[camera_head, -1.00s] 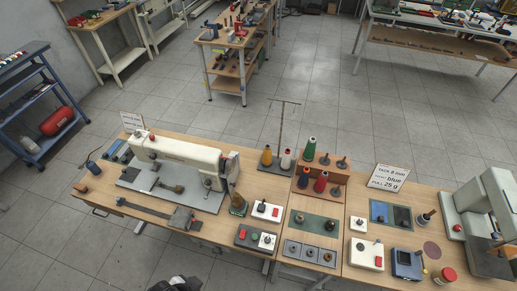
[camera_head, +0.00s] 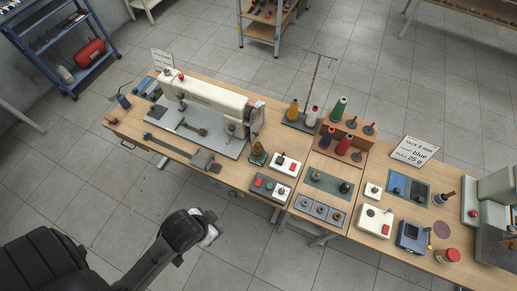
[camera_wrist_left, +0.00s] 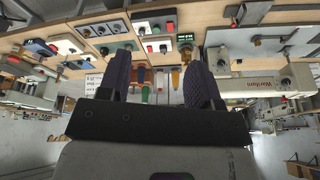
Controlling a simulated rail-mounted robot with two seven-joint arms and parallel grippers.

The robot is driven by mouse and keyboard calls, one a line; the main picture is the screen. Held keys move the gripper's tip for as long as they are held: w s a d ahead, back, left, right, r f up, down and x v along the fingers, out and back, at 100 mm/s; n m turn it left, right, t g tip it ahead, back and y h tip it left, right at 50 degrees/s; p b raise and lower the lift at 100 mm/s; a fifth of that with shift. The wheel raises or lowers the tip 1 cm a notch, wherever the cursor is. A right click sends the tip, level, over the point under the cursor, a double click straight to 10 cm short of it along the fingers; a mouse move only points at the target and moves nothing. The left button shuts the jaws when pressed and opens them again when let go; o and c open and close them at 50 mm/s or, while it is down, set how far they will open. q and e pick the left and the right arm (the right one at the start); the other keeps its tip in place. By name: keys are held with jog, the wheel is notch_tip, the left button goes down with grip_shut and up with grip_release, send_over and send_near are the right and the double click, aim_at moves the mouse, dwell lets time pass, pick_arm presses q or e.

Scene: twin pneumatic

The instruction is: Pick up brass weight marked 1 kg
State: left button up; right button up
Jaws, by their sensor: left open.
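Two small weight-like pieces stand on the green mat (camera_head: 329,185) in the middle of the bench, a brassy one (camera_head: 318,177) and a darker one (camera_head: 345,188). I cannot read any marking, so I cannot tell which is the 1 kg weight. In the head view my left gripper (camera_head: 209,234) is in front of the bench, over the floor, apart from everything on it. In the left wrist view my left gripper (camera_wrist_left: 160,78) has its two dark fingers spread with nothing held. My right gripper is not in view.
A sewing machine (camera_head: 205,96) fills the left of the bench. Thread cones stand on a brown rack (camera_head: 357,140) behind the mat. A grey tray with round recesses (camera_head: 319,210) lies in front of it. White button boxes (camera_head: 375,221) stand to the right. The floor before the bench is clear.

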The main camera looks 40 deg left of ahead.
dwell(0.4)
pick_arm(q)
jog(key=o, duration=0.4)
